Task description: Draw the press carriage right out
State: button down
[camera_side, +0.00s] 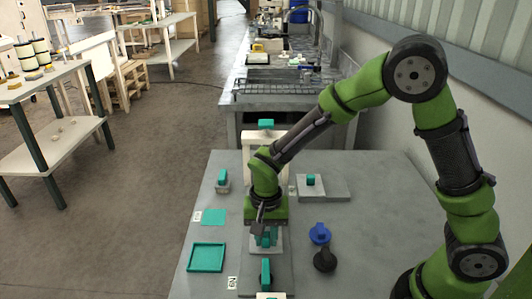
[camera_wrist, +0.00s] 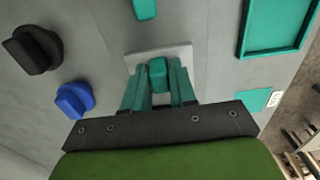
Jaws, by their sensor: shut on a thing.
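My gripper (camera_side: 265,236) points down over the near middle of the grey table. In the wrist view its two teal fingers (camera_wrist: 158,78) are shut on an upright teal handle (camera_wrist: 158,68). The handle stands on a pale plate (camera_wrist: 184,50), which looks to be the press carriage. In the side view my gripper partly hides the handle and plate. A second teal handle (camera_side: 266,271) stands on a grey strip nearer the camera; it also shows at the top of the wrist view (camera_wrist: 145,9). A pale upright frame (camera_side: 250,148) with a teal top (camera_side: 266,124) stands behind my gripper.
A blue knob (camera_side: 319,233) and a black knob (camera_side: 325,260) are right of my gripper. A teal tray (camera_side: 190,256) and a flat teal square (camera_side: 213,217) lie left. A grey plate (camera_side: 335,188) with a teal handle (camera_side: 311,180) is behind right. A small teal-topped block (camera_side: 223,177) is behind left.

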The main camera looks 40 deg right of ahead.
jog(key=shift+s+a, duration=0.25)
jog(key=c, duration=1)
grip_release()
jog(key=shift+d, duration=0.1)
jog(key=shift+w+r, duration=0.1)
jog(key=shift+r, duration=0.2)
notch_tip(320, 180, up, 16)
jog(key=shift+r, duration=0.2)
